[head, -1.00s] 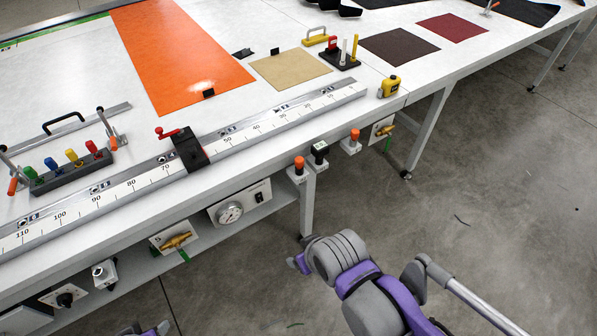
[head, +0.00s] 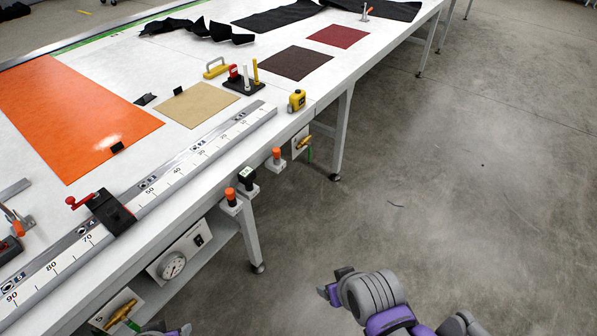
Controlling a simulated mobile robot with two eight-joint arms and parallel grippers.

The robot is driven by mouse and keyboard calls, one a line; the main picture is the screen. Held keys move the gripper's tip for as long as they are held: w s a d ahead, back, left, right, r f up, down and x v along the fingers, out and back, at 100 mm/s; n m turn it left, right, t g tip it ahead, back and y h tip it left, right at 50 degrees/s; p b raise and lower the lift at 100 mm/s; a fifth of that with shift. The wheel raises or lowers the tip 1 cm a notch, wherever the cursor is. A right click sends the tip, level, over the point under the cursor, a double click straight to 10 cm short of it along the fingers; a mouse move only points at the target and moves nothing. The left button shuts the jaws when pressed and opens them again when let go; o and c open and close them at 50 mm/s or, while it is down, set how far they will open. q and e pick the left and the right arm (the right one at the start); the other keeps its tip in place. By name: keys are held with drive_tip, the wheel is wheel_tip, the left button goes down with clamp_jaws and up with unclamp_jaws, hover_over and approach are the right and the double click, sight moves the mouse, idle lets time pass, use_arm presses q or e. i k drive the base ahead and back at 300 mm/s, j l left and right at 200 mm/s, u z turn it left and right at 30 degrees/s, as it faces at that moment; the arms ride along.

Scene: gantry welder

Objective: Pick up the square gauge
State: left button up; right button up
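I cannot single out the square gauge with certainty in the head view. A black sliding stop (head: 110,212) with a red handle sits on the long ruler rail (head: 165,180) at the table's front edge. A yellow tape measure (head: 297,100) stands by that edge, beyond the rail's end. My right gripper (head: 335,286), grey and purple, is over the floor, low in the picture and apart from the table; its fingers are not clear. Only a purple bit of my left gripper (head: 168,331) shows at the bottom edge.
The white table (head: 175,75) bears an orange sheet (head: 75,110), a tan square (head: 197,104), a black peg stand (head: 244,86) and dark and red sheets. Buttons, a pressure gauge (head: 172,265) and valves stick out along its front. The floor (head: 460,190) at right is clear.

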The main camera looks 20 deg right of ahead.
sight(248, 174)
drive_tip(key=z, duration=0.15)
drive_tip(key=u, duration=2.3)
drive_tip(key=z, duration=2.3)
drive_tip(key=u, duration=0.55)
drive_tip(key=l+u, duration=0.35)
drive_tip(key=i+l+u, duration=0.1)
drive_tip(key=l+u, duration=0.45)
drive_tip(key=u, duration=0.15)
